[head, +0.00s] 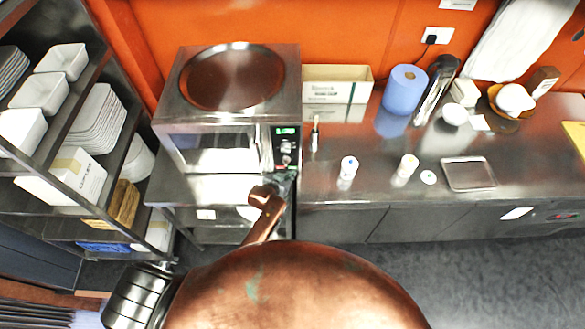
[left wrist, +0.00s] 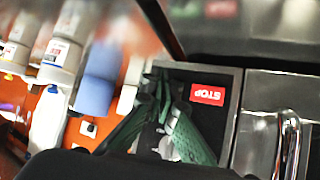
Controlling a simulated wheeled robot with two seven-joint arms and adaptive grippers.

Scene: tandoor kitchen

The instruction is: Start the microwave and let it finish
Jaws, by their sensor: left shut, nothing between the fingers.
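The microwave (head: 215,130) stands on the steel counter at the left, a round copper-toned tray on its top. Its door looks closed. Its control panel (head: 284,145), right of the door, has a lit green display; the digits are too small to read. My left gripper (head: 287,178) is at the lower part of the panel. In the left wrist view, its green fingers (left wrist: 162,88) are shut with nothing between them, tips beside the red STOP label (left wrist: 207,94). I cannot tell whether they touch a button. The door handle (left wrist: 290,140) is at the right. My right gripper is not in view.
A steel shelf rack (head: 95,150) with white containers stands close on the left. A cardboard box (head: 336,82), a blue paper roll (head: 404,90) and small bottles (head: 348,168) stand on the counter to the right. Floor to the lower right is clear.

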